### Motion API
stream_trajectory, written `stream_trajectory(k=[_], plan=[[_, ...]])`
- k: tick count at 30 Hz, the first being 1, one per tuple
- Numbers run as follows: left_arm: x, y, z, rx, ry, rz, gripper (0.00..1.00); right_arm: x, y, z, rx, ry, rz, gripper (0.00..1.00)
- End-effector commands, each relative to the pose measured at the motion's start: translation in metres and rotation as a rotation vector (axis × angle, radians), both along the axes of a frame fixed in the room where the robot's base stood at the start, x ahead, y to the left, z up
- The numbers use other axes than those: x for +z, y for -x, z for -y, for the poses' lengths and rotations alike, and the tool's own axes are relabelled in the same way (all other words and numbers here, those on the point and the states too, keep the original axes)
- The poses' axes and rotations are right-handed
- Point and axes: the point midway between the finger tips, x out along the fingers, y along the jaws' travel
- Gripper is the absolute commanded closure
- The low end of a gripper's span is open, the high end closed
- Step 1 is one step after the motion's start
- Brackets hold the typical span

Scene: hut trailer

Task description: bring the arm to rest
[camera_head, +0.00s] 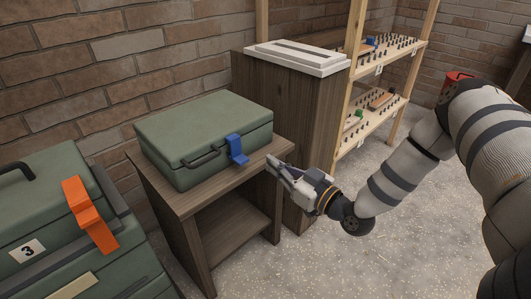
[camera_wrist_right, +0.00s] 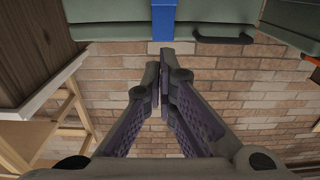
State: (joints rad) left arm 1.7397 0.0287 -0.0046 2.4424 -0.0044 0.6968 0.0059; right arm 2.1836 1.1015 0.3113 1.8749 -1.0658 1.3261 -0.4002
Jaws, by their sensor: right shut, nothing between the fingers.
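My right arm (camera_head: 405,165) comes in from the right in the head view and reaches down to the left. Its gripper (camera_head: 272,165) is shut and empty, just right of the blue latch (camera_head: 237,150) on the green case and in front of the small wooden stand. In the right wrist view the two fingers (camera_wrist_right: 163,68) are close together with nothing held between them. The blue latch (camera_wrist_right: 164,20) shows just beyond the fingertips; I cannot tell the exact gap. My left gripper is out of view.
The green case (camera_head: 195,125) sits shut on a wooden stand (camera_head: 182,203). Another green case with an orange latch (camera_head: 88,212) is at left. A dark wooden cabinet with a white top (camera_head: 297,57) and a peg shelf (camera_head: 385,55) stand behind. Speckled floor (camera_head: 385,255) is open below the arm.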

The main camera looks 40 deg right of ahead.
Motion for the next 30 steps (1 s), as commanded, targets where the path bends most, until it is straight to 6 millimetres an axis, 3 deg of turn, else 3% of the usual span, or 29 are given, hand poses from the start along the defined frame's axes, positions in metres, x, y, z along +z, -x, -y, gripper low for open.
stream_trajectory(k=[15, 17, 20, 23, 25, 27, 30], plan=[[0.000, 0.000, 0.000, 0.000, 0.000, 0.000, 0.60, -0.001, 0.003, -0.001, 0.001, -0.001, -0.002, 1.00], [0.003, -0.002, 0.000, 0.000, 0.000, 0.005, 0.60, -0.006, 0.004, -0.009, 0.014, -0.014, -0.035, 1.00], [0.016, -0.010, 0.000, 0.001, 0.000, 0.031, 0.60, -0.034, 0.019, -0.055, 0.077, -0.084, -0.225, 1.00], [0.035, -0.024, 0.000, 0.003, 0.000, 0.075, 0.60, -0.078, 0.070, -0.119, 0.148, -0.164, -0.558, 1.00], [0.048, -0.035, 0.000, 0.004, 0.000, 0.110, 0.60, -0.103, 0.124, -0.153, 0.171, -0.193, -0.804, 1.00], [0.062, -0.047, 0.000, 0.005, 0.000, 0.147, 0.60, -0.117, 0.188, -0.176, 0.173, -0.192, -1.047, 1.00], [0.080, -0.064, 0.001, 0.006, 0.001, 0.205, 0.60, -0.118, 0.282, -0.185, 0.128, -0.145, -1.360, 1.00]])
